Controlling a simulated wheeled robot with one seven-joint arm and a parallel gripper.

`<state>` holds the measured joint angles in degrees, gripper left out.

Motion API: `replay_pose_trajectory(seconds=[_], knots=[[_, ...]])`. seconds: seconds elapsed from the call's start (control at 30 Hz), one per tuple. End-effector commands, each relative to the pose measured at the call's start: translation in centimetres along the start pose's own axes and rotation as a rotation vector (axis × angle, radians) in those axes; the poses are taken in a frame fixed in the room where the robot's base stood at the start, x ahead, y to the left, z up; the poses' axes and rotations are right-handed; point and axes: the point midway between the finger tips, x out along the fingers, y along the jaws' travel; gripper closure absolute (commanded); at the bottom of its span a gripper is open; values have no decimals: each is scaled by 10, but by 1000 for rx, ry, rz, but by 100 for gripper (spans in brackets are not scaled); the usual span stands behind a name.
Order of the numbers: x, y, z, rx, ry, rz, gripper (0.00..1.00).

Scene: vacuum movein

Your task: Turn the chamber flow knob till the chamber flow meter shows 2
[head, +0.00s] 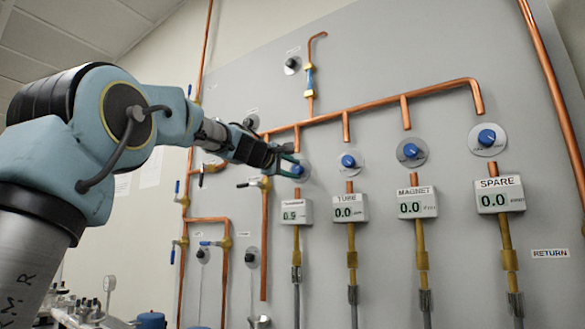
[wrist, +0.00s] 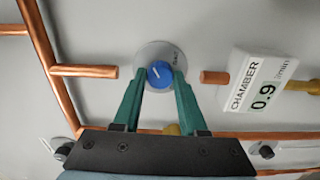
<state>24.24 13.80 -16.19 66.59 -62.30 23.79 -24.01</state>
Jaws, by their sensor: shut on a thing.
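The chamber flow knob (wrist: 160,74) is blue with a white pointer line and sits on a round grey plate on the panel. My gripper (wrist: 160,82) has its two green fingers on either side of the knob, shut on it. The chamber flow meter (wrist: 262,88) is a white box lettered CHAMBER and reads 0.9 l/min in the wrist view. In the head view my gripper (head: 291,165) is at the leftmost knob of the row, and the chamber meter (head: 296,212) is below it.
To the right are the TUBE meter (head: 350,208), MAGNET meter (head: 417,203) and SPARE meter (head: 499,195), each reading 0.0, with blue knobs above. Copper pipes (head: 375,107) run above the knobs. Valves with handles (head: 252,182) stand out left of the chamber meter.

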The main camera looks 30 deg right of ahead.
Motion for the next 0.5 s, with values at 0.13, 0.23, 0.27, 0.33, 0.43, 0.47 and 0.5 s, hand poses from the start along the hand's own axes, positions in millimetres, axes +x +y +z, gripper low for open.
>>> replay_pose_trajectory(seconds=[0.13,0.23,0.27,0.33,0.43,0.47,0.5], knots=[[0,0,-1,-93,1,-1,100],[0,0,-1,-141,1,-2,100],[0,-1,-1,-154,1,-2,100],[0,-1,-1,-178,1,-2,100],[0,-1,-1,-204,1,-2,100],[0,-1,-1,-209,1,-2,100],[0,-1,-1,-215,1,-2,100]])
